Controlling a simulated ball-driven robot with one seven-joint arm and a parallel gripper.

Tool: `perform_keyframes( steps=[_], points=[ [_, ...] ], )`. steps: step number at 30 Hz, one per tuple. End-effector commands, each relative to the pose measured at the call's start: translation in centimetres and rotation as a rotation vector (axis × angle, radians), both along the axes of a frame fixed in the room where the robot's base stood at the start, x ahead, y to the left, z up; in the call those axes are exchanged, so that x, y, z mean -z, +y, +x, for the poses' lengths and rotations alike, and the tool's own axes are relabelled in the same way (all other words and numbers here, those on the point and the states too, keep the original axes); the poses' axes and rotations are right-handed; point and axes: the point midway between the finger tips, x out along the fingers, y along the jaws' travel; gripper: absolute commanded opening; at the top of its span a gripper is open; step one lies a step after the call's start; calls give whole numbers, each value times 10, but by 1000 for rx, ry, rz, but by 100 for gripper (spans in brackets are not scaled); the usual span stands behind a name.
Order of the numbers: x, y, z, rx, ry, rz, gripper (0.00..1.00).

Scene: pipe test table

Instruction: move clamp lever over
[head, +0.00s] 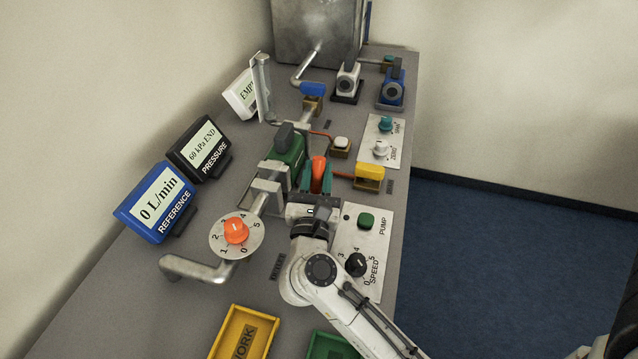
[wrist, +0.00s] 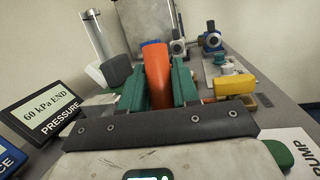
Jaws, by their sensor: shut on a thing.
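The orange clamp lever (head: 318,167) stands at the middle of the pipe line, beside a green body with a dark grey knob (head: 284,136). In the wrist view the lever (wrist: 156,72) rises upright between the two teal fingers. My gripper (head: 317,177) is shut on the lever from the near side, one finger on each side of it. In the wrist view my gripper (wrist: 160,82) hides the lever's lower end and pivot.
A yellow block (head: 369,177) sits close right of my gripper. The pump and speed panel (head: 362,285) lies beside my arm. The orange dial (head: 236,231) and pressure display (head: 199,148) are to the left. A yellow tray (head: 223,337) is at the front.

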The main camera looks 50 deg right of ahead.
Motion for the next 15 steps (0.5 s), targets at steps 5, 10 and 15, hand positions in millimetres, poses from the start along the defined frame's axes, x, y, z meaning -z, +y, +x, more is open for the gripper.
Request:
perform_keyframes(
  steps=[5, 10, 15],
  points=[
    [2, 5, -1, -2, -15, -42, 0],
    [-1, 6, -2, -2, -18, -51, 0],
    [-1, 5, -2, -1, -17, -51, 0]
  ],
)
